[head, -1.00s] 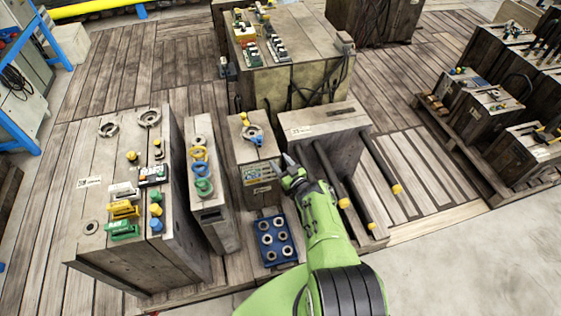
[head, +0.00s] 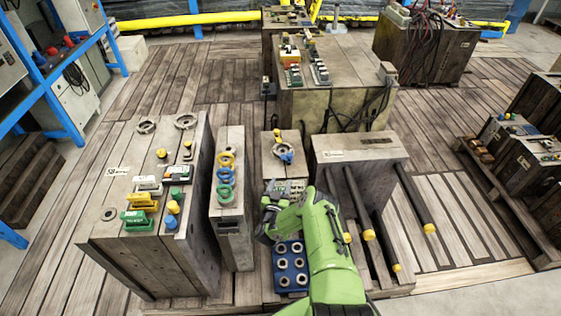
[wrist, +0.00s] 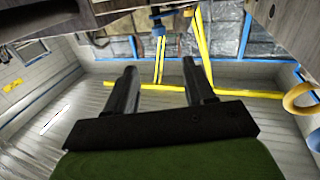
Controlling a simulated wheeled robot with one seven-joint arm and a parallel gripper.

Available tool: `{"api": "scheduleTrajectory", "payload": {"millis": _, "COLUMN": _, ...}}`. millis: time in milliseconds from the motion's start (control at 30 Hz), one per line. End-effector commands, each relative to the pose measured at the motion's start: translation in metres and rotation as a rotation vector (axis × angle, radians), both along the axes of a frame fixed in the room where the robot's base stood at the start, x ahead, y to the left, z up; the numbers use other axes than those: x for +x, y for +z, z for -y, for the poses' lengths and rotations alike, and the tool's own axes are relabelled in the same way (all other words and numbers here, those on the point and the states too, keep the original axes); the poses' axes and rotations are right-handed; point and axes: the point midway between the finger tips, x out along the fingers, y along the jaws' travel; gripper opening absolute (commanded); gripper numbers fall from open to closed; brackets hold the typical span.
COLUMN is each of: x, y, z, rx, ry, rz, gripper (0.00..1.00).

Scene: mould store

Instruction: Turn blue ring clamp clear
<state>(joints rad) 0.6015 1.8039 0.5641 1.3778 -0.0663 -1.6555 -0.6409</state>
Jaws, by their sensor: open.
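The blue ring clamp (head: 285,154) sits beside a grey ring on top of the narrow middle block (head: 269,147), near a yellow knob. My gripper (head: 268,213) is in front of that block, below its top and nearer to me than the clamp. It touches no clamp. In the head view its fingers are hard to make out. In the wrist view my gripper (wrist: 160,72) has two dark fingers spread apart with nothing between them. That view seems upside down; a small blue shape (wrist: 158,28), likely the clamp, hangs from the wood edge beyond the fingers.
A narrow block to the left bears yellow, blue and green rings (head: 225,177). A wide block (head: 100,190) holds coloured clamps and knobs. A blue tray (head: 291,268) with several round holes lies below my gripper. Dark bars with yellow ends (head: 412,200) project at the right.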

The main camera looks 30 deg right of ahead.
Motion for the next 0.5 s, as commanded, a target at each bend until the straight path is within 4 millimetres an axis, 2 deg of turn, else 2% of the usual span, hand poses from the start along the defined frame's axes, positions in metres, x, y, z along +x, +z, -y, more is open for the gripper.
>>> {"api": "scheduleTrajectory", "payload": {"millis": 500, "x": 0.09, "y": -0.006, "z": 0.086, "rx": -0.001, "ry": -0.003, "rz": 0.005, "gripper": 0.54}}
